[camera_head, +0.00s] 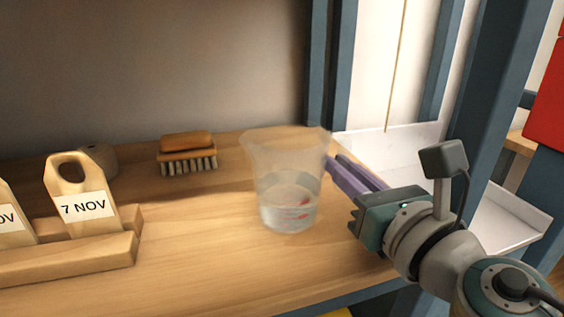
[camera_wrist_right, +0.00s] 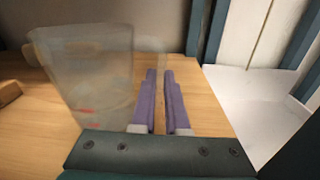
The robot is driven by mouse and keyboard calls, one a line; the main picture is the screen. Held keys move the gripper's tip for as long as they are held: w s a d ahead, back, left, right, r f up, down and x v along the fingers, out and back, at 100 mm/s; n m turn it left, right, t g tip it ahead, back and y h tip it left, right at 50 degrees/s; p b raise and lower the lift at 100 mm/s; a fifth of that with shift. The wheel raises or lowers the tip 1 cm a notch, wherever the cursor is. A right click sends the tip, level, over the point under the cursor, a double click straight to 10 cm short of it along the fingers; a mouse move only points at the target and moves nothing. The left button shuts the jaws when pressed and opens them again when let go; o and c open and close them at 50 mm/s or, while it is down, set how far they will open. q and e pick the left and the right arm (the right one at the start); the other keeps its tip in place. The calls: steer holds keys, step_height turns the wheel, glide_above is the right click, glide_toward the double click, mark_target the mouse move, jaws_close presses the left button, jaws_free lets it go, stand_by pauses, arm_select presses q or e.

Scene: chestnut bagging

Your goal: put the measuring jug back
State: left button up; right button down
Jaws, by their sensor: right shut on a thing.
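The clear measuring jug (camera_head: 285,180) has red marks low on its wall and is at the right part of the wooden shelf. It looks roughly upright. My right gripper (camera_head: 335,168) reaches in from the right with its purple fingers shut on the jug's handle side. In the right wrist view the jug (camera_wrist_right: 92,75) is left of the close-set fingers (camera_wrist_right: 160,80), and a faint clear part of it reaches to the fingertips. I cannot tell whether its base touches the shelf. My left gripper is out of view.
The wooden shelf (camera_head: 190,265) has a brush (camera_head: 187,152) at the back and a wooden rack (camera_head: 110,255) with a "7 NOV" tag (camera_head: 85,205) at left. A blue post (camera_head: 330,60) stands behind the jug. The front middle is clear.

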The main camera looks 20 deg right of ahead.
steer(key=shift+f+b, duration=0.15)
steer(key=shift+b, duration=0.15)
steer(key=c, duration=0.9)
jaws_free()
steer(key=shift+r+p, duration=0.3)
steer(key=shift+p, duration=0.05)
steer(key=shift+s+f, duration=0.1)
steer(key=shift+s, duration=0.2)
steer(key=s, duration=0.3)
steer(key=s+b, duration=0.1)
steer(key=s, duration=0.3)
steer(key=s+d+b, duration=0.1)
steer(key=s, duration=0.2)
steer(key=shift+s, duration=0.65)
